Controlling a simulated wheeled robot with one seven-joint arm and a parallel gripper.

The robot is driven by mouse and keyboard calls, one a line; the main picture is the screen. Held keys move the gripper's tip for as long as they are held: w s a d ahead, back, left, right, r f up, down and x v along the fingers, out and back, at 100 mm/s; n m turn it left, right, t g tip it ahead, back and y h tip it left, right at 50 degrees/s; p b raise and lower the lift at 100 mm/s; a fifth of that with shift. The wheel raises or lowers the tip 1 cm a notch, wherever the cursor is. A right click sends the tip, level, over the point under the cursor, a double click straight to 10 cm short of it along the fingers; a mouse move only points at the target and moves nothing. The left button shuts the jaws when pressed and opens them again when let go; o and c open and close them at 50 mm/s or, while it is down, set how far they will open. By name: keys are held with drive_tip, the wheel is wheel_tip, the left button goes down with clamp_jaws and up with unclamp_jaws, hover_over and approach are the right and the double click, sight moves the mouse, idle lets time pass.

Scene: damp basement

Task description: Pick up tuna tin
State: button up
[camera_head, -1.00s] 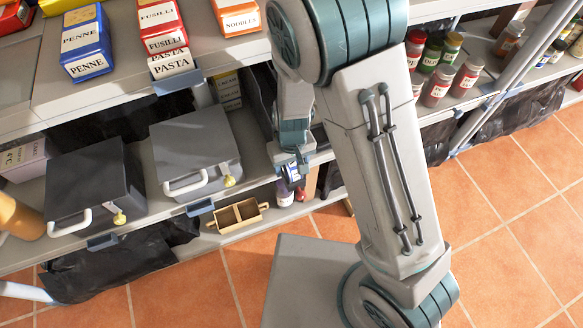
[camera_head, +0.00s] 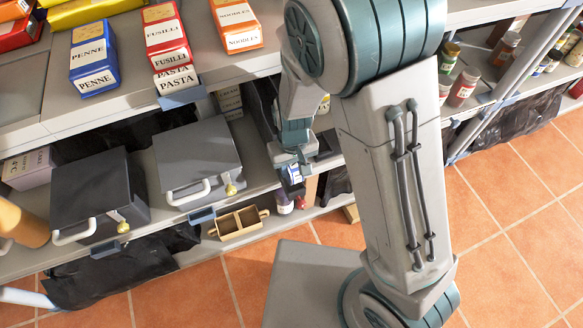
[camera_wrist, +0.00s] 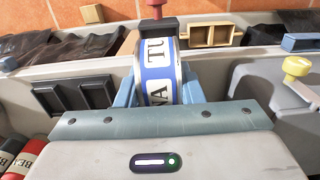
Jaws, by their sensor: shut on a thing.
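The tuna tin (camera_wrist: 157,80) has a blue and white label with the letters "TU" showing. In the wrist view it stands between the blue fingers of my gripper (camera_wrist: 160,88), which is shut on it. In the head view my gripper (camera_head: 292,176) is at the front edge of the middle shelf, right of the grey boxes. Only a small blue and white patch of the tin (camera_head: 294,175) shows there. I cannot tell whether the tin touches the shelf.
Two dark grey lidded boxes (camera_head: 198,157) with white handles stand left of my gripper. A wooden caddy (camera_head: 239,222) sits lower down. Pasta boxes (camera_head: 165,35) line the top shelf, and jars (camera_head: 463,88) stand at right. Open tiled floor (camera_head: 505,220) lies in front.

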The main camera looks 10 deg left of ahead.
drive_tip(key=s+d+r+b, duration=0.3)
drive_tip(key=s+d+r, duration=0.3)
drive_tip(key=s+d, duration=0.1)
drive_tip(key=shift+s+d+r, duration=0.15)
drive_tip(key=shift+s+d, duration=0.05)
drive_tip(key=shift+d, duration=0.55)
drive_tip(key=shift+a, duration=0.1)
